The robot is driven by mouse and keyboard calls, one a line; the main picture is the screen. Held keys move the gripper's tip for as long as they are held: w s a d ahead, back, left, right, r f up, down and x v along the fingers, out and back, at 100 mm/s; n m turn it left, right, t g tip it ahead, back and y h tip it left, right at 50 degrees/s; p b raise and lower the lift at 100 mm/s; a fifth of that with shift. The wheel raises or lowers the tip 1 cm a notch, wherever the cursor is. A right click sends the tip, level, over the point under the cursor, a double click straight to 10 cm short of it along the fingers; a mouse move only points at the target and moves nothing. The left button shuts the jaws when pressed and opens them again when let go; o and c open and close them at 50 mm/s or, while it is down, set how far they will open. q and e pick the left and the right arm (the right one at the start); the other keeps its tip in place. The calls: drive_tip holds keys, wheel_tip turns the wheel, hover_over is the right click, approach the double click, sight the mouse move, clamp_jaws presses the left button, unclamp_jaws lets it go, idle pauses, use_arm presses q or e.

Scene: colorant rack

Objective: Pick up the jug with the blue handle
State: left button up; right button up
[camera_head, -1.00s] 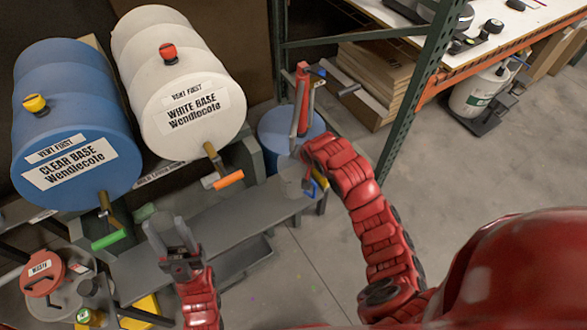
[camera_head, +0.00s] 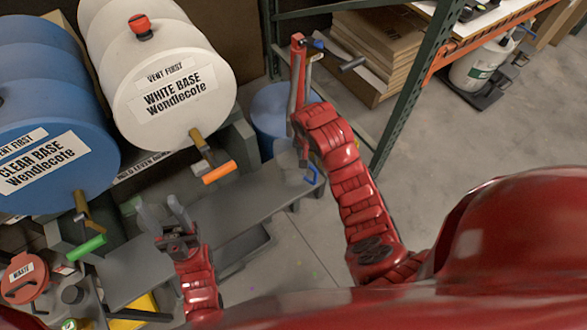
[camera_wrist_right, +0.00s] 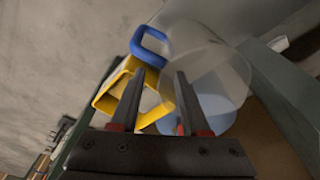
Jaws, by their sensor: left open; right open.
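A clear jug (camera_head: 290,163) with a blue handle (camera_head: 312,175) stands at the right end of the grey shelf, partly behind my right arm. In the right wrist view the jug (camera_wrist_right: 218,62) is at upper right and its blue handle (camera_wrist_right: 140,42) at upper middle. My right gripper (camera_wrist_right: 160,73) is open and empty, its fingertips pointing toward the handle and the jug's side; I cannot tell the exact gap. In the head view the right fingers are hidden. My left gripper (camera_head: 163,208) is open and empty above the shelf, left of the jug.
White (camera_head: 160,75) and blue (camera_head: 50,110) drums with taps lie above the grey shelf (camera_head: 240,205). A yellow frame-like part (camera_wrist_right: 112,92) is beside the jug in the wrist view. A blue drum (camera_head: 268,120) stands behind the jug. A green rack post (camera_head: 410,90) is at right.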

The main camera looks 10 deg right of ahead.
drive_tip(key=shift+f, duration=0.35)
drive_tip(key=f+p, duration=0.1)
drive_tip(key=f, duration=0.3)
drive_tip(key=shift+w+p, duration=0.2)
drive_tip(key=shift+p, duration=0.1)
drive_tip(key=shift+w+f, duration=0.1)
drive_tip(key=shift+f, duration=0.4)
drive_tip(key=shift+c, duration=0.3)
clamp_jaws()
drive_tip(key=shift+s+d, duration=0.15)
drive_tip(key=shift+s, duration=0.05)
